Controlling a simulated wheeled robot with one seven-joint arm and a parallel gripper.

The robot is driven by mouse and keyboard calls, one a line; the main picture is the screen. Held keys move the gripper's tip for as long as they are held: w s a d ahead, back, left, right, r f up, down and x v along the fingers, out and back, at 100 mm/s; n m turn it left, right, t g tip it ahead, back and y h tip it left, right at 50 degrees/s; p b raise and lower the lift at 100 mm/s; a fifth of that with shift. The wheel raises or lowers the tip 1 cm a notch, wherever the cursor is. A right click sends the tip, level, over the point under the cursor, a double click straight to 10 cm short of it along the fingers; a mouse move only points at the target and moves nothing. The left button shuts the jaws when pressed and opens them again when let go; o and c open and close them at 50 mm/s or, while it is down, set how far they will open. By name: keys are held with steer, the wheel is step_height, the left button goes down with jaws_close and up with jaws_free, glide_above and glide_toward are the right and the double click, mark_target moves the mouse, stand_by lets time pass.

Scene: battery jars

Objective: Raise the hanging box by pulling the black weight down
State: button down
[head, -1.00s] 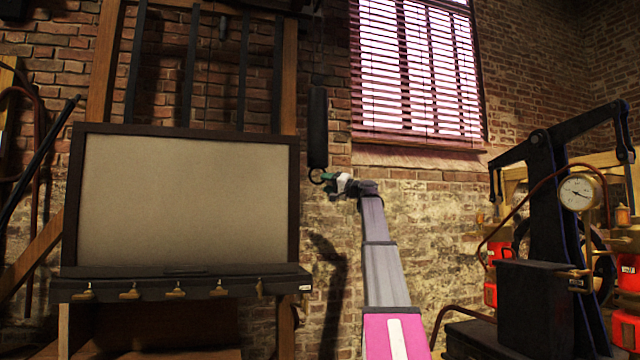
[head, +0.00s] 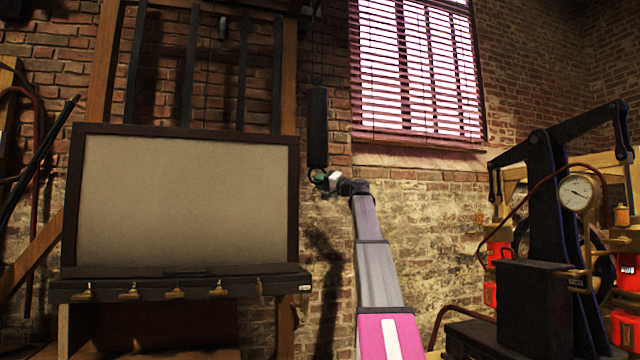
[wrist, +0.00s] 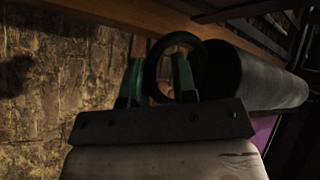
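The black weight (head: 317,125) hangs upright as a long cylinder to the right of the hanging box, with a ring at its lower end. The hanging box (head: 185,205) has a dark frame and a beige front. My gripper (head: 320,178) is at the ring, just below the weight. In the wrist view, my gripper's green fingers (wrist: 160,82) stand apart. Contact cannot be told. The weight (wrist: 255,78) extends to the right there.
A brick wall (head: 420,220) and a window with blinds (head: 415,70) are behind my arm. A black machine with a gauge (head: 578,193) and red jars (head: 626,328) stand at the right. Dark rails (head: 190,70) rise behind the box. The space around the ring looks clear.

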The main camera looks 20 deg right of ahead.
steer(key=shift+f, duration=0.1)
step_height(320, 180, down, 30)
steer(key=shift+w, duration=0.4)
steer(key=c, duration=1)
jaws_free()
steer(key=shift+w+a, duration=0.1)
steer(key=shift+w, duration=0.1)
steer(key=shift+o, duration=0.3)
steer(key=shift+s, duration=0.2)
